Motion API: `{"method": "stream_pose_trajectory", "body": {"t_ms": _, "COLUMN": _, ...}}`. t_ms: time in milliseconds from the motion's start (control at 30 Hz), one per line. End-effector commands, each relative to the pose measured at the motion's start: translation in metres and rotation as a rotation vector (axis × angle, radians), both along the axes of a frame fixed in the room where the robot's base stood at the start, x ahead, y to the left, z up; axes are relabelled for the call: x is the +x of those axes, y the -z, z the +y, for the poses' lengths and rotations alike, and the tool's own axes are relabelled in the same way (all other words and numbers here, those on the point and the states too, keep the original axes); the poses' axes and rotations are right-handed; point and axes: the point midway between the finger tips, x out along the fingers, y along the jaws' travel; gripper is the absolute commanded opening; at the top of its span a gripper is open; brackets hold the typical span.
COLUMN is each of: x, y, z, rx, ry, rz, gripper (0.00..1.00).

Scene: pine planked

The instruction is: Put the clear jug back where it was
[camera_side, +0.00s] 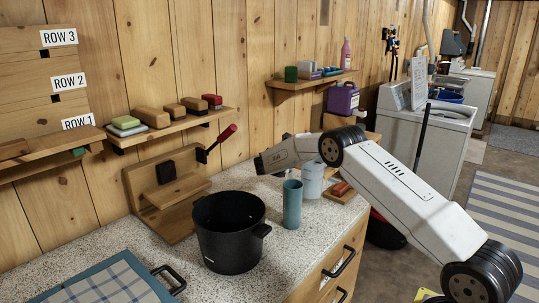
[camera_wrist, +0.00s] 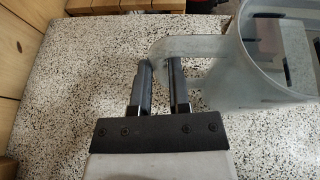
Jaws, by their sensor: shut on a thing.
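The clear jug (camera_wrist: 262,95) is at the right of the wrist view, cut off by the edge. It is translucent, with a wide open rim and a handle on its left side. My gripper (camera_wrist: 161,68) is shut on this handle, with a finger on either side of it. In the side view a pale translucent vessel, which looks like the jug (camera_side: 312,183), stands upright under my arm, behind a teal cup. My fingers are hidden there. I cannot tell whether the jug touches the counter.
A black pot (camera_side: 230,232) and a teal cup (camera_side: 292,204) stand on the speckled counter (camera_side: 110,245). A wooden stand with a red-handled lever (camera_side: 220,142) is by the wall. A low wooden holder (camera_side: 342,192) with reddish blocks is right of the jug.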

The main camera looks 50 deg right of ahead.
Motion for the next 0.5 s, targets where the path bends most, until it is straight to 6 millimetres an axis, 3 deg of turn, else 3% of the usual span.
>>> {"method": "stream_pose_trajectory", "body": {"t_ms": 200, "x": 0.000, "y": 0.022, "z": 0.000, "rx": -0.003, "ry": -0.002, "rz": 0.001, "gripper": 0.00}}
{"method": "stream_pose_trajectory", "body": {"t_ms": 500, "x": 0.001, "y": 0.025, "z": 0.000, "rx": -0.003, "ry": -0.001, "rz": -0.002, "gripper": 0.00}}
